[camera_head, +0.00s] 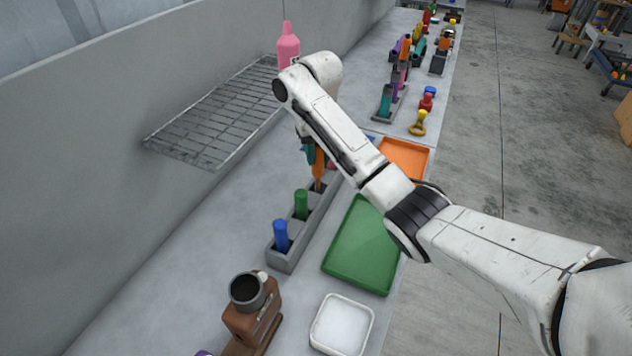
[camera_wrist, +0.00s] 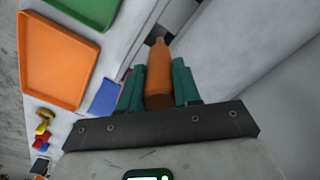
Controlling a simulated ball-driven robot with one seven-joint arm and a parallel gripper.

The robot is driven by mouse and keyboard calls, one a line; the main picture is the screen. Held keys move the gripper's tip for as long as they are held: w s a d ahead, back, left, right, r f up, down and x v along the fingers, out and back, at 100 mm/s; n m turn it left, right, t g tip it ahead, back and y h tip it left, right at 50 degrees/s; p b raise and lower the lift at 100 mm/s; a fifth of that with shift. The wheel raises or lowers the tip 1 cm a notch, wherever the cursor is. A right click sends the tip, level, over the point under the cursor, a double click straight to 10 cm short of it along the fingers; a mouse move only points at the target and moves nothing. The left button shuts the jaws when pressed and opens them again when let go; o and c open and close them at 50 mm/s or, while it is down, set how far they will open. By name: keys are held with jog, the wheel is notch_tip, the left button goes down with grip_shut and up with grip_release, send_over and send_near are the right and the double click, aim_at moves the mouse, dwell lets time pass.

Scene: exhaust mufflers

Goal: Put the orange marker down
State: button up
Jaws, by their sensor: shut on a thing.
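The orange marker (camera_head: 319,167) is upright under my wrist in the head view, its lower end at a slot of the grey marker rack (camera_head: 273,258). In the wrist view the orange marker (camera_wrist: 159,72) lies between the two teal fingers of my gripper (camera_wrist: 158,84), which is shut on it. In the head view my gripper (camera_head: 311,155) is partly hidden by my arm. A green marker (camera_head: 301,204) and a blue marker (camera_head: 281,235) stand in nearer slots of the rack. I cannot tell whether the orange marker touches the slot's bottom.
A green tray (camera_head: 362,250) and an orange tray (camera_head: 405,157) lie right of the rack. A white dish (camera_head: 342,325) and a brown device (camera_head: 251,312) are nearer. A wire shelf (camera_head: 215,120) with a pink bottle (camera_head: 288,46) is on the left wall.

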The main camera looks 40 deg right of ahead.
aim_at(319, 173)
notch_tip(319, 173, down, 7)
jog(key=shift+s+r+p, duration=0.1)
jog(key=shift+r+p, duration=0.05)
jog(key=shift+p, duration=0.3)
jog(key=o, duration=1)
notch_tip(319, 173, up, 11)
jog(key=shift+d+r+p, duration=0.1)
jog(key=shift+p, duration=1.05)
jog(key=shift+r, duration=0.45)
jog(key=shift+f, duration=0.1)
